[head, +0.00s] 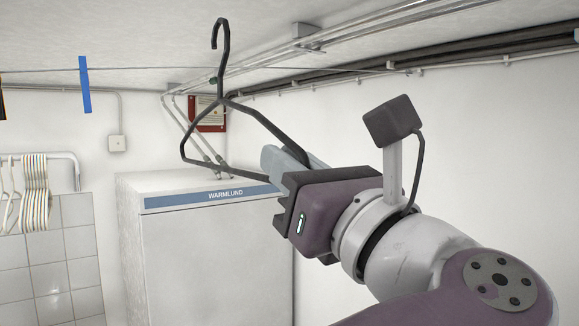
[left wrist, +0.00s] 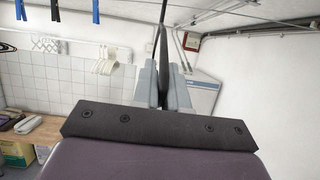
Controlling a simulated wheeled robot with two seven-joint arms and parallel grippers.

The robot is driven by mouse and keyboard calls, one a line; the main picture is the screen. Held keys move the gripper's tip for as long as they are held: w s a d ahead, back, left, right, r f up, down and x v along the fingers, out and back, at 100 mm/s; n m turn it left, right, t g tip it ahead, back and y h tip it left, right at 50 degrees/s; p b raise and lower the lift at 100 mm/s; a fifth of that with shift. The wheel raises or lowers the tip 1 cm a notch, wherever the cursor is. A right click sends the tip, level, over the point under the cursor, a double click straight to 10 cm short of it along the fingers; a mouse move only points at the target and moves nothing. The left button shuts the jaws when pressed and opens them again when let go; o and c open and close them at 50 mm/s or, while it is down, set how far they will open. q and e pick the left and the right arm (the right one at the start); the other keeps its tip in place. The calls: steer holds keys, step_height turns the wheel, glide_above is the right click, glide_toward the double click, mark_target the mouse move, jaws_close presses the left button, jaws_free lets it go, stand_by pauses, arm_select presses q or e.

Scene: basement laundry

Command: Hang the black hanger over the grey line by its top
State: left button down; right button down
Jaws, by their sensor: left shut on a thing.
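The black hanger (head: 221,90) is held up in the head view, its open hook at the top near the ceiling. My left gripper (head: 285,162) is shut on the lower right part of its frame. In the left wrist view the hanger (left wrist: 157,50) shows nearly edge-on between the fingers (left wrist: 162,85). The grey line (head: 150,69) runs thinly across the head view. In the picture the hook's top is above the line and the neck crosses near it; I cannot tell whether they touch. My right gripper is not in view.
A blue peg (head: 85,84) hangs on the line at left. Pale hangers (head: 36,190) hang on a wall rail. A white WARMLUND cabinet (head: 210,250) stands behind the hanger. Pipes (head: 330,42) run under the ceiling. Boxes (left wrist: 15,152) and a wooden counter (left wrist: 60,102) show at lower left.

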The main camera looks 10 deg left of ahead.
arm_select(q)
steer(key=shift+f+b, duration=0.25)
steer(key=shift+b, duration=0.1)
steer(key=w+a+b, duration=0.1)
steer(key=w+a, duration=0.1)
steer(key=w+a+b, duration=0.2)
steer(key=a, duration=0.1)
steer(key=shift+w+a+r, duration=0.1)
steer(key=shift+w+a, duration=0.1)
steer(key=shift+w, duration=0.2)
steer(key=shift+w+a, duration=0.55)
steer(key=shift+w, duration=0.05)
step_height(320, 180, down, 2)
steer(key=b, duration=0.3)
steer(key=shift+a, duration=0.15)
steer(key=shift+f+b, duration=0.95)
steer(key=shift+b, duration=0.15)
steer(key=c, duration=1.1)
jaws_free()
